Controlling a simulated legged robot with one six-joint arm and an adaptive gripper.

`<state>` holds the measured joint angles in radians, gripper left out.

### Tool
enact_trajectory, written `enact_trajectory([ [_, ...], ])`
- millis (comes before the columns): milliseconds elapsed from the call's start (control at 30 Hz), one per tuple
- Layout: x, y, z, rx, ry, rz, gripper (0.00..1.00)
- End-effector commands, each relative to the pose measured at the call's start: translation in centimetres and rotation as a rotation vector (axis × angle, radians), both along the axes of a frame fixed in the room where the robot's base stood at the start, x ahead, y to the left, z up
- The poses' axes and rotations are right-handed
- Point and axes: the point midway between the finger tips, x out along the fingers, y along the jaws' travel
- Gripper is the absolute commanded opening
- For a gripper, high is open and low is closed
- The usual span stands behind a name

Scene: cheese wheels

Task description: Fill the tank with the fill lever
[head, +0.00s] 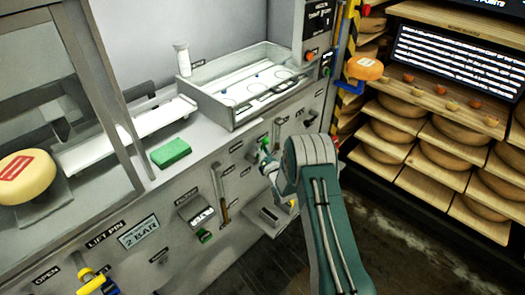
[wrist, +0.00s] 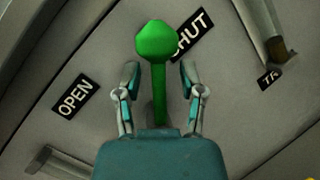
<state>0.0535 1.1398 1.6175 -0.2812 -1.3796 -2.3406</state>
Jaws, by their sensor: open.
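A green lever with a round knob (wrist: 156,42) stands out from the grey panel in the wrist view. Its knob overlaps the edge of the SHUT label (wrist: 190,34), and the OPEN label (wrist: 75,97) is off to the left. My gripper (wrist: 161,80) is open, with one finger on each side of the lever's stem; I cannot tell whether they touch it. In the head view my gripper (head: 266,158) is at the panel front, small and partly hidden by my arm. A sight tube (head: 220,190) with brown at its lower end is left of it.
A green block (head: 171,153) lies on the counter. A yellow-handled lever (head: 92,282) is at lower left, near the LIFT PIN label. Cheese shelves (head: 430,125) stand at right.

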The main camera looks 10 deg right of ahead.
Motion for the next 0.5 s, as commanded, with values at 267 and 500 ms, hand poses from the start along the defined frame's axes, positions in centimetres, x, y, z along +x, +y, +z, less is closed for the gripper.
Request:
enact_trajectory([
  [267,-3.3,-0.9,-0.7,0.001,0.004,-0.002,0.51],
  [500,-8.1,-2.0,-1.7,0.000,0.005,-0.002,0.51],
])
